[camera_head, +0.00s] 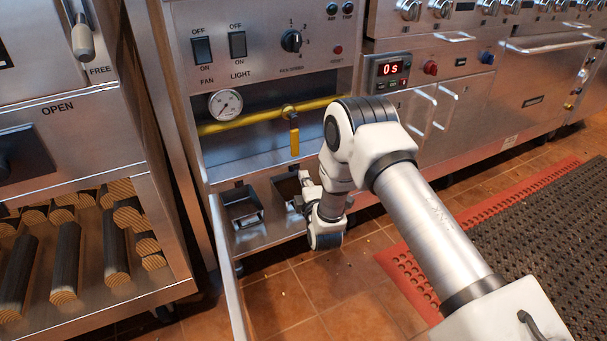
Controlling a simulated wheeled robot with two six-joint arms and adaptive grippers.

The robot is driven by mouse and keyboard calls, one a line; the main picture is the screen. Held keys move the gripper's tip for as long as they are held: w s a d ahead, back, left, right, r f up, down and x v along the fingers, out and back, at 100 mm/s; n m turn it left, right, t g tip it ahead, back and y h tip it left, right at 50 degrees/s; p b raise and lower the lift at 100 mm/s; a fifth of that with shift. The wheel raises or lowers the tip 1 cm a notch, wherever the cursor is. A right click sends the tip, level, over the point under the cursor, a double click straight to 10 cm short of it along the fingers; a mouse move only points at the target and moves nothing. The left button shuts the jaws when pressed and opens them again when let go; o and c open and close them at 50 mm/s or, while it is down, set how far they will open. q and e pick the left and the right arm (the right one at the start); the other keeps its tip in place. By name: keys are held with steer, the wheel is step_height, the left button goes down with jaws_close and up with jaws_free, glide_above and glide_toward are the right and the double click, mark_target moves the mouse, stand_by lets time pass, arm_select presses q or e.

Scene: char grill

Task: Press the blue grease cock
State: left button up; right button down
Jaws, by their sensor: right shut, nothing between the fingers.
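A small blue knob (487,57) sits on the steel front at the upper right, right of a red knob (430,67). I cannot tell from the picture which blue part is the grease cock. My right arm reaches in from the lower right and bends down at the middle. My right gripper (303,190) is shut and empty, in front of the low open compartments, well left of and below both blue parts. Its fingertips are small and partly hidden by the wrist. My left gripper is out of view.
A yellow gas pipe with a yellow lever (294,137) runs above my gripper, beside a gauge (226,104). Two dark open bins (242,206) lie below. Logs fill a rack at left. A black mat (540,235) covers the right floor.

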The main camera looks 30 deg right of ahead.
arm_select(q)
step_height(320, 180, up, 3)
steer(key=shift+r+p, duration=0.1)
steer(key=shift+p, duration=0.85)
arm_select(e)
steer(key=shift+w+d+f+m+g, duration=0.1)
steer(key=shift+w+f+m+g, duration=0.1)
steer(key=shift+w+m, duration=0.3)
steer(key=shift+w+f+m+g, duration=0.1)
steer(key=shift+w+f+m, duration=0.1)
steer(key=shift+m, duration=0.5)
arm_select(q)
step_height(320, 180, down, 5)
steer(key=b, duration=0.5)
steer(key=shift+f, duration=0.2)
arm_select(e)
steer(key=x, duration=1)
